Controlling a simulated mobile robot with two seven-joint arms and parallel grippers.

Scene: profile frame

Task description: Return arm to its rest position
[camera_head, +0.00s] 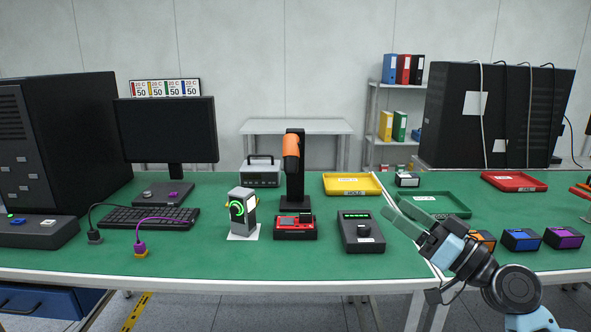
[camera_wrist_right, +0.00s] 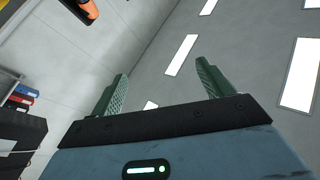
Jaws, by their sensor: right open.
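My right gripper (camera_head: 402,219) shows in the head view at the right, above the front edge of the green-topped table, its green fingers pointing up and to the left. In the right wrist view the two green fingers (camera_wrist_right: 162,88) stand wide apart with nothing between them. The right arm comes in from the lower right corner of the head view. My left gripper is not in view.
The green table (camera_head: 200,255) holds a black device (camera_head: 361,232), a red device (camera_head: 295,227), a grey unit with a green ring (camera_head: 242,212) and an orange-and-black scanner on a stand (camera_head: 293,170). Yellow (camera_head: 352,192), green (camera_head: 462,213) and red (camera_head: 514,188) trays lie behind. Small coloured boxes (camera_head: 521,240) sit near my right arm.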

